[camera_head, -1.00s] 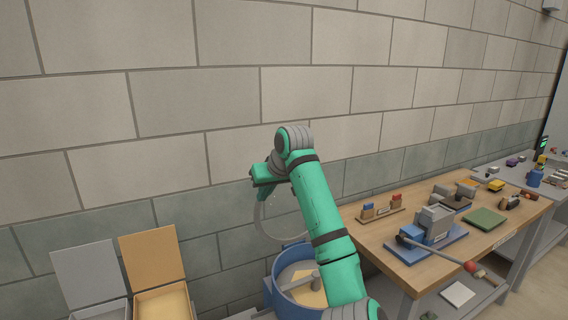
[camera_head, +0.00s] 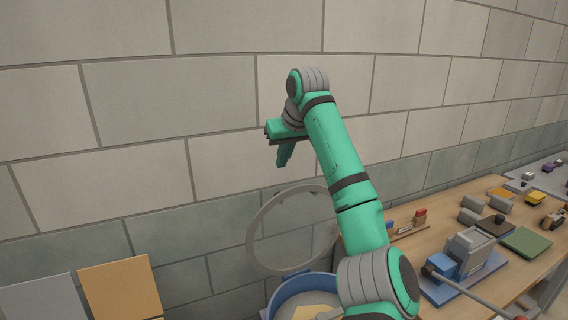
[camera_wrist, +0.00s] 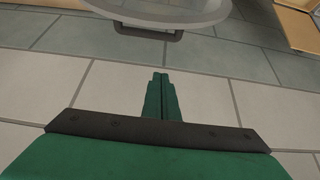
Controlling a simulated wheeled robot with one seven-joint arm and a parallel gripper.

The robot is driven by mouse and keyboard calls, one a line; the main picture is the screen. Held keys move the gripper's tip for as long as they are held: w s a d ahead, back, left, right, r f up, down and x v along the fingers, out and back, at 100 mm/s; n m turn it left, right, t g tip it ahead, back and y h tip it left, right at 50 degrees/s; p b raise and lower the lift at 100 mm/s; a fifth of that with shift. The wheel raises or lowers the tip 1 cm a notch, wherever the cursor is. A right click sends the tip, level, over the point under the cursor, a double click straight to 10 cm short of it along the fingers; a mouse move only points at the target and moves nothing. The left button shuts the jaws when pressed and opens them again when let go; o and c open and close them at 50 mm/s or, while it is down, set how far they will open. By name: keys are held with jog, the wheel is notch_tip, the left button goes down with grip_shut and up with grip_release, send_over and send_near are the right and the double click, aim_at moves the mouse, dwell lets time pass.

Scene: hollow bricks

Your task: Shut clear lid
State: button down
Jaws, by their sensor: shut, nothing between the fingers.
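The clear lid (camera_head: 292,230) is a round see-through disc with a pale rim. It stands raised, close to upright, at the back of a blue round tub (camera_head: 290,291) near the wall. My gripper (camera_head: 284,160) is above the lid and apart from it, with its fingers pointing down. In the wrist view the fingers of my gripper (camera_wrist: 161,78) are together and empty. The lid's rim (camera_wrist: 160,18) shows at the top of that view with a dark bracket beside it. My arm hides part of the tub.
A wooden workbench (camera_head: 425,243) to the right bears a blue-and-grey device (camera_head: 467,258), a green pad (camera_head: 526,242) and small parts. Two boxes with raised lids, one grey (camera_head: 40,300) and one tan (camera_head: 121,287), stand at the left. The block wall is close behind.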

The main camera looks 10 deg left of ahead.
jog(key=x, duration=0.9)
jog(key=shift+s+d+f, duration=0.1)
jog(key=shift+s+d, duration=0.5)
jog(key=shift+s, duration=0.3)
jog(key=shift+s+d, duration=0.6)
jog(key=shift+s, duration=0.35)
